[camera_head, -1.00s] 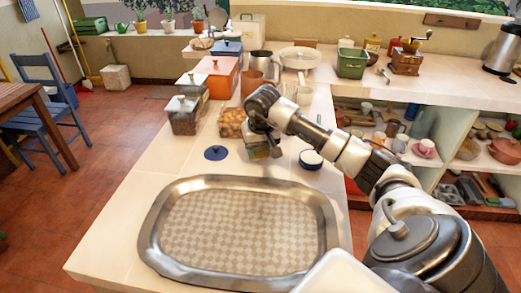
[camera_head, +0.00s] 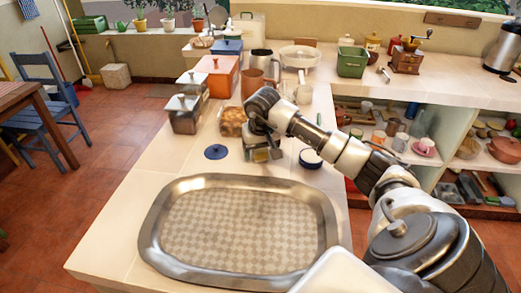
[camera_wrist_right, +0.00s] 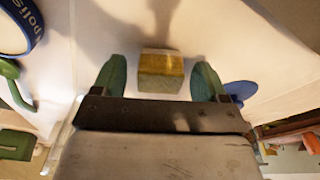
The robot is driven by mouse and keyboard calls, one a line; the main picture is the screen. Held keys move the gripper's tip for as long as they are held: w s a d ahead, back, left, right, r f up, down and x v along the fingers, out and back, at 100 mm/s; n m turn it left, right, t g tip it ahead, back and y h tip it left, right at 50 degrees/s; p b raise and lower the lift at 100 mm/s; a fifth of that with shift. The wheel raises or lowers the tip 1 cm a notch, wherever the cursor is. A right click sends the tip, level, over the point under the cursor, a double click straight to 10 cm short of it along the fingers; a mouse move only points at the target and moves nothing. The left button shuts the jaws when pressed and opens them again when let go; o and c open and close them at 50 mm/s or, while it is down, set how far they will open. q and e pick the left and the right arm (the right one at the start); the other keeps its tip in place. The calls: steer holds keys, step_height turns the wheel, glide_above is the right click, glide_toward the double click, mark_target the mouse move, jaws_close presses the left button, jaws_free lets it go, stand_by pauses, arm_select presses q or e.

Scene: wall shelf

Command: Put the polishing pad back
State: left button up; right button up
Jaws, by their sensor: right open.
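The polishing pad is most likely the small yellow-green block (camera_wrist_right: 161,73) on the pale counter in the right wrist view. It lies between the two green fingers of my right gripper (camera_wrist_right: 160,78). The fingers are open, with a gap on each side of the block. In the head view my right gripper (camera_head: 262,153) is low over the counter, beyond the tray, and its own parts mostly hide the block. A round blue tin lettered "polish" (camera_wrist_right: 20,28) stands at the left of the wrist view; it also shows in the head view (camera_head: 310,158). My left gripper is out of view.
A silver tray with a checkered base (camera_head: 150,235) fills the near counter. A blue disc (camera_head: 215,152) lies left of my gripper. A jar (camera_head: 232,122), metal-lidded box (camera_head: 185,117) and orange box (camera_head: 218,75) stand behind. An open shelf (camera_head: 440,160) is at right.

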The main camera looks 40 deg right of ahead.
step_height(320, 180, up, 12)
steer(key=s+b, duration=0.1)
steer(key=shift+s+a, duration=0.25)
steer(key=shift+a, duration=0.15)
stand_by(0.3)
